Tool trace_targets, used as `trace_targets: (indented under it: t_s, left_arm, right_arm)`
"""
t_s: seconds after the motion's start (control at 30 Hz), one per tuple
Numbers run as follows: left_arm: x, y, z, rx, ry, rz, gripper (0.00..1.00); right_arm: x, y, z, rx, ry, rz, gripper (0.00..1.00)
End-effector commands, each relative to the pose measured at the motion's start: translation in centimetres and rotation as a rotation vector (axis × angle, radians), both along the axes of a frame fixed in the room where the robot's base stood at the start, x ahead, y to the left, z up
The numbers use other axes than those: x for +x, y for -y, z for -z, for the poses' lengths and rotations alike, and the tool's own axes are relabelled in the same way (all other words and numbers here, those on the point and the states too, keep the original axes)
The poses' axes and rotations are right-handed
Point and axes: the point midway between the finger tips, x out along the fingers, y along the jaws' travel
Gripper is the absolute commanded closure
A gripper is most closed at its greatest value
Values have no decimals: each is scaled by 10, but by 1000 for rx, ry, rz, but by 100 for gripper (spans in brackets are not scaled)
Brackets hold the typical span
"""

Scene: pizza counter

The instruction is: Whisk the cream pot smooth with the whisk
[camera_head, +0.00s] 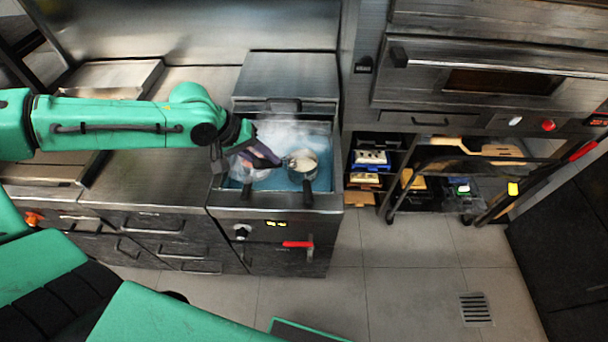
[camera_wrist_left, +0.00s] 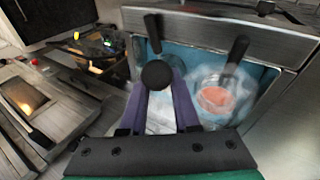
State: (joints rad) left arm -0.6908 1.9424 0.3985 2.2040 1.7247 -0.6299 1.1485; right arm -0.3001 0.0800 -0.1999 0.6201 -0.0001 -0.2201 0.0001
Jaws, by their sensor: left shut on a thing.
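The cream pot (camera_head: 311,177) sits in the right part of a blue-lined, steaming basin, with pale contents and a black handle toward the front. My left gripper (camera_head: 272,160) is beside and above it on its left, purple fingers closed. In the left wrist view, my left gripper (camera_wrist_left: 158,84) is shut on a dark, round-ended piece, which I take to be the whisk's handle (camera_wrist_left: 157,74) seen end-on. The whisk's wires are not clearly visible through the steam, so I cannot tell whether they touch the cream. My right gripper is not in view.
A second, clear-looking pot with reddish contents (camera_wrist_left: 215,98) stands beside the cream pot in the basin, its black handle (camera_wrist_left: 237,48) sticking up. An oven (camera_head: 480,75) and a shelf rack (camera_head: 400,170) are at the right.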

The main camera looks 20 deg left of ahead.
Motion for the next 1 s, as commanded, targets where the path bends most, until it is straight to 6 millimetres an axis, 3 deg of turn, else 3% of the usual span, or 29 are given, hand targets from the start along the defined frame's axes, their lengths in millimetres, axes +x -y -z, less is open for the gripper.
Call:
trace_targets:
  t_s: [0.33,0.67,1.0]
  left_arm:
    - [0,0,-3,1,1,0,100]
    - [0,0,-42,-1,0,0,100]
    - [0,0,-40,0,0,0,100]
  right_arm:
    - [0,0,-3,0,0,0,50]
    - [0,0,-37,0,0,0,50]
    - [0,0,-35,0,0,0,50]
